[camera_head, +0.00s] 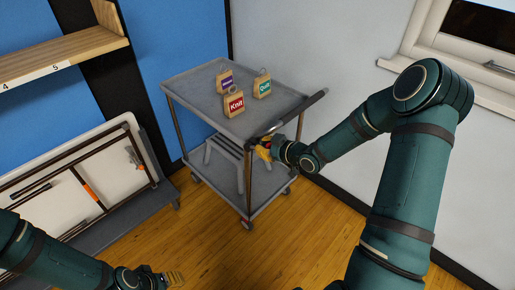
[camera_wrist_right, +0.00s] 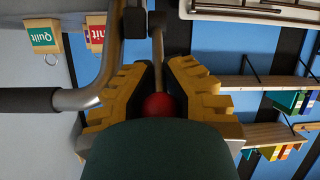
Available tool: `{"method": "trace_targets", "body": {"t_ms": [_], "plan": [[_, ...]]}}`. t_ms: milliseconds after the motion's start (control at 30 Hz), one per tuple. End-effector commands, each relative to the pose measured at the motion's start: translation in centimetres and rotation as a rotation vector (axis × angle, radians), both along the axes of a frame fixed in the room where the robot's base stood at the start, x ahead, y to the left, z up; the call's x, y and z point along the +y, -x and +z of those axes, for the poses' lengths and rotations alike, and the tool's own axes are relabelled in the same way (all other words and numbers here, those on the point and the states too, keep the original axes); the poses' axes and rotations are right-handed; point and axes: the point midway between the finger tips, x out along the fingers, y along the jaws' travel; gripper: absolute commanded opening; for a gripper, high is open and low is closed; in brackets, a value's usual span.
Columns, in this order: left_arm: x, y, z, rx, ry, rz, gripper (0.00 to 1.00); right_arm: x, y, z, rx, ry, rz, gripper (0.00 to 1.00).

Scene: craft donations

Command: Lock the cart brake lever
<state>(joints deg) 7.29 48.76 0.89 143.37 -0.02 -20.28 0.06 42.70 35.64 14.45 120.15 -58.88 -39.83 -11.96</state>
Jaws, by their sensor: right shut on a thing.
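The grey cart (camera_head: 189,87) stands on the wood floor near the blue wall, with a dark push handle (camera_head: 302,108) at its right end. The brake lever (camera_wrist_right: 157,45) shows in the right wrist view as a pale rod ending in a red ball knob (camera_wrist_right: 158,107). My right gripper (camera_head: 263,149) is at the cart's handle end, below the handle. Its yellow fingers are shut around the knob, which they hide in the head view. My left gripper (camera_head: 174,278) is low at the bottom edge, away from the cart; its jaw opening is unclear.
A stool (camera_head: 226,149) is on the lower shelf. A wooden shelf (camera_head: 65,57) and a white folding table (camera_head: 60,175) are at left. Floor in front is clear.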

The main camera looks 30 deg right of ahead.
Motion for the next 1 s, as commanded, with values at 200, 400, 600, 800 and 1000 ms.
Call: {"method": "trace_targets", "body": {"t_ms": [200,400,600,800,1000], "plan": [[0.00,-0.07,-0.31,-0.002,0.000,0.001,0.47,-0.35,0.04,-0.15,-0.030,-0.012,0.003,0.00],[0.00,-0.08,-0.33,-0.002,0.000,0.001,0.47,-0.41,0.08,-0.18,-0.033,-0.013,0.003,0.00],[0.00,-0.08,-0.33,-0.002,0.000,0.001,0.47,-0.43,0.11,-0.24,-0.031,-0.012,0.002,0.00],[0.00,-0.07,-0.33,-0.002,0.000,0.001,0.47,-0.47,0.09,-0.24,-0.031,-0.012,0.001,0.41],[0.00,-0.07,-0.32,-0.002,0.000,0.001,0.47,-0.52,0.08,-0.19,-0.032,-0.011,0.000,0.41]]}}
